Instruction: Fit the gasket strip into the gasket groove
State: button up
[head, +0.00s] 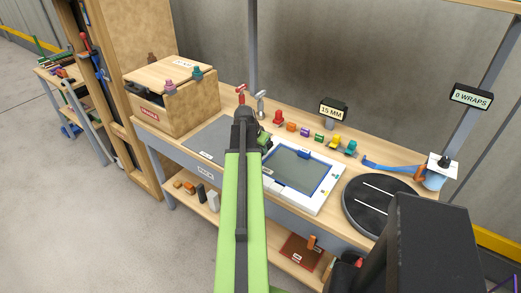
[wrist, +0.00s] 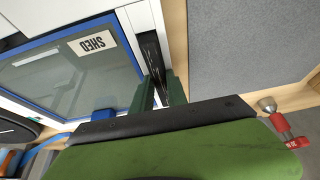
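A white panel (head: 329,192) lies on the bench with a grey, blue-edged window (head: 299,169). In the wrist view, the window (wrist: 60,80) fills the left side, with a SHED label (wrist: 92,43) upside down on it. My gripper (head: 262,142) is at the panel's left edge in the head view, pointing down. In the wrist view, its dark green fingers (wrist: 161,92) stand apart with a narrow, dark, streaked strip (wrist: 151,50) between or beneath them. I cannot tell whether this is the gasket strip or a groove, nor whether the fingers touch it.
A grey mat (head: 210,140) lies left of the panel, a black turntable (head: 375,212) to its right. Several small coloured items stand behind, with a 15 MM sign (head: 332,111). A wooden crate (head: 185,105) is at the back left; a blue-handled tool (head: 390,170) lies right.

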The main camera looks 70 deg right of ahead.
jog(key=shift+r+p, duration=0.35)
jog(key=shift+p, duration=0.35)
jog(key=p+v, duration=1.1)
jog(key=v, duration=0.1)
jog(key=shift+d, duration=0.1)
